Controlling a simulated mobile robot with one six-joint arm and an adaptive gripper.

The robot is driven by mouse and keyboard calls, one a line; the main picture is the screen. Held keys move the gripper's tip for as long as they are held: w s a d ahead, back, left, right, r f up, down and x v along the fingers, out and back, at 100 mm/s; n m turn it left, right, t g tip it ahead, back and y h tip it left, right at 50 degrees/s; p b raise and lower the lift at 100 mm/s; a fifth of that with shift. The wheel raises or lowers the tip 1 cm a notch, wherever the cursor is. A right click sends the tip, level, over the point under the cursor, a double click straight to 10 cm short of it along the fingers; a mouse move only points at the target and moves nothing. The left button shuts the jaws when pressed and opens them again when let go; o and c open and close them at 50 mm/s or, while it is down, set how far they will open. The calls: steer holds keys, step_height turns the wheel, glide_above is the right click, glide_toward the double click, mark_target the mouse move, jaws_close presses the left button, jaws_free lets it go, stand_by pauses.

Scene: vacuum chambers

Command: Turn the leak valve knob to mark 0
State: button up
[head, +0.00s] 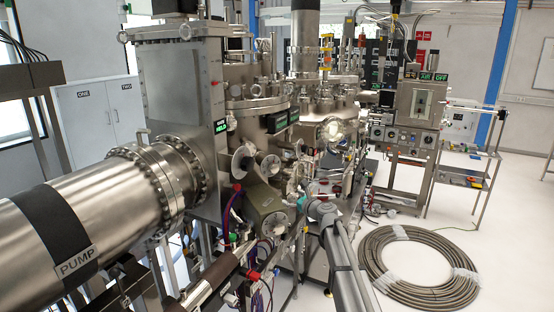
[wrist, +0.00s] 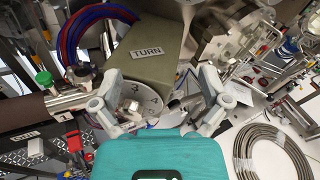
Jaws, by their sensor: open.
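A grey-green box (wrist: 150,48) with a TURN label (wrist: 147,51) fills the upper middle of the wrist view. A pale round dial (wrist: 141,97) with numbers sits at its near end, the digits 3 and 4 readable. Its lower part is hidden by my teal gripper body, and I cannot tell which mark the knob is at. My gripper (wrist: 159,72) is open, one finger left of the dial, the other to its right. I cannot tell whether either finger touches it. In the head view, the box (head: 268,221) is low centre, with my gripper (head: 302,202) at its right.
A PUMP cylinder (head: 90,225) fills the left of the head view. Steel chambers (head: 255,95) stand behind the box. Red and blue hoses (wrist: 73,30) and a green-capped fitting (wrist: 44,78) crowd the left side. A coiled hose (head: 418,256) lies on open floor at right.

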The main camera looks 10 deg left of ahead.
mark_target(275, 169)
steer(key=w+r+m+t+p, duration=0.1)
steer(key=w+r+m, duration=0.3)
steer(key=shift+a+r+t+h+p, duration=0.2)
steer(key=shift+r+t+h+p, duration=0.1)
steer(key=shift+t+p, duration=0.1)
steer(key=shift+w+a, duration=0.1)
steer(key=x, duration=1.3)
steer(key=shift+w+a, duration=0.15)
steer(key=shift+w, duration=0.05)
steer(key=c, duration=1.1)
steer(key=shift+d, duration=0.25)
steer(key=shift+c, duration=0.2)
steer(key=shift+a, duration=0.15)
